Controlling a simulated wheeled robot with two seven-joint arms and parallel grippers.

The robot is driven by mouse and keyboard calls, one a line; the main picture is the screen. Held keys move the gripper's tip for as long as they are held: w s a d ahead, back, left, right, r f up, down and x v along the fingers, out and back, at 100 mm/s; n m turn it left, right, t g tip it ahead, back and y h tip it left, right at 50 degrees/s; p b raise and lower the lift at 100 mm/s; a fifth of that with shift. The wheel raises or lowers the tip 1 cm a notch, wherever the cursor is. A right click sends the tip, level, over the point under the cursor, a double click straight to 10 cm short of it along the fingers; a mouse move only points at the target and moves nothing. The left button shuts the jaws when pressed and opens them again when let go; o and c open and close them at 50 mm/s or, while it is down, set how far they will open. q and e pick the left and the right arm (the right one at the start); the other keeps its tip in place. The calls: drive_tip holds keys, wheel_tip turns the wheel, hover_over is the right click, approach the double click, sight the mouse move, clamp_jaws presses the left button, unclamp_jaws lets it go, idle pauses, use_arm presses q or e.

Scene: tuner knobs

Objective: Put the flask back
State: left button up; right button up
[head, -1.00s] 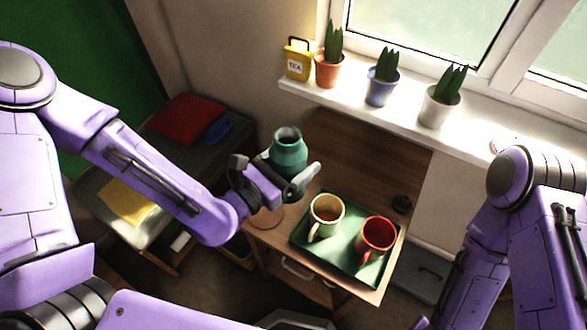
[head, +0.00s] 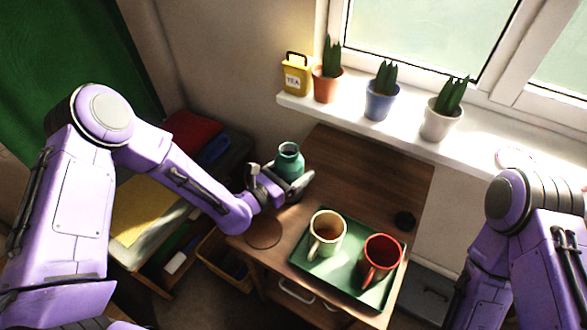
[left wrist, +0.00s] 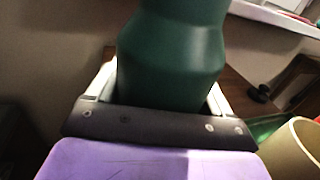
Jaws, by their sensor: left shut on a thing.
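The green flask (head: 289,160) is upright over the back left part of the wooden table (head: 352,177). My left gripper (head: 292,186) is shut around its body, and the flask fills the space between the fingers in the left wrist view (left wrist: 170,65). I cannot tell whether its base touches the table; the gripper hides it. A round brown disc (head: 263,234) lies bare on the table's left front, in front of the flask. My right arm shows at the right edge, but its gripper is out of view.
A green tray (head: 352,283) with a cream mug (head: 327,236) and a red mug (head: 380,260) is right of the disc. A small black round object (head: 404,219) lies behind it. Potted plants and a yellow tea tin (head: 296,76) line the windowsill.

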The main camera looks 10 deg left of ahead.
use_arm(q)
drive_tip(key=shift+r, duration=0.15)
drive_tip(key=shift+f, duration=0.2)
drive_tip(key=o, duration=1.4)
drive_tip(key=shift+r, duration=0.1)
drive_tip(key=shift+s+a, duration=0.1)
drive_tip(key=shift+s, duration=0.1)
drive_tip(key=b+v, duration=0.1)
drive_tip(key=v, duration=1)
drive_tip(key=shift+s+a, duration=0.15)
drive_tip(key=shift+s, duration=0.15)
